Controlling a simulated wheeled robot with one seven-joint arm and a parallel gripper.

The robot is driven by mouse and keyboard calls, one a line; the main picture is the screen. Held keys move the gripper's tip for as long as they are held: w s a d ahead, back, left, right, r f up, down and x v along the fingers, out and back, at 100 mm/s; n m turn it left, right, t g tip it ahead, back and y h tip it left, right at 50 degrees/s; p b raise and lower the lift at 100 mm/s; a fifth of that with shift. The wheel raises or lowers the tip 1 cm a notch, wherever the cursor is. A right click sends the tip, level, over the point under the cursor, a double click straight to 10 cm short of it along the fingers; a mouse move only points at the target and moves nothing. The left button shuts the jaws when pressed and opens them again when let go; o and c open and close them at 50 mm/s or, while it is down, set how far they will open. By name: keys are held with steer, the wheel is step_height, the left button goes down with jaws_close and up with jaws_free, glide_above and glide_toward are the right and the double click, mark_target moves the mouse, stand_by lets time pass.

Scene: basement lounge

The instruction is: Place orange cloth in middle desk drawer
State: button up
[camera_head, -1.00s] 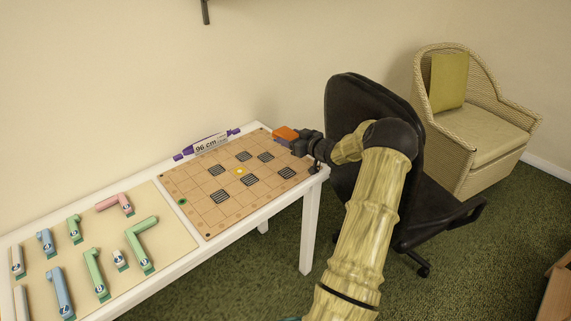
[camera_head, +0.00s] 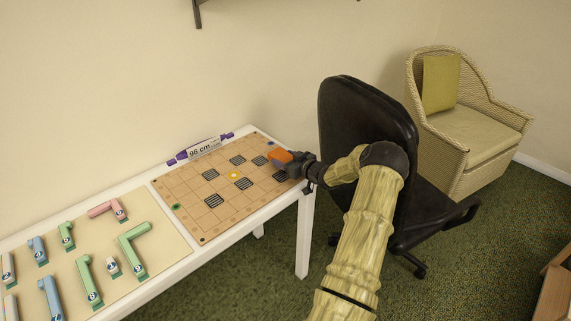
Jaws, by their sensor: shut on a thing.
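The orange cloth (camera_head: 280,156) shows as a small folded orange piece at the tip of my gripper (camera_head: 286,163). My gripper is shut on it above the right end of the board on the white table. The fingers are small and dark here, and part of the cloth is hidden by them. I cannot tell how far above the board the cloth is. No drawer shows in this view.
A black office chair (camera_head: 350,110) stands close behind my arm. A wicker armchair (camera_head: 490,140) stands at the back right. Green carpet (camera_head: 480,265) is open at right.

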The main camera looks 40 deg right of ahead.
steer(key=shift+f, duration=0.85)
steer(key=shift+f, duration=0.2)
steer(key=o, duration=1)
steer(key=shift+o, duration=0.2)
steer(key=a+v, duration=0.1)
steer(key=v, duration=1.6)
steer(key=shift+s+d, duration=0.2)
steer(key=shift+d, duration=0.1)
steer(key=shift+s+r, duration=0.1)
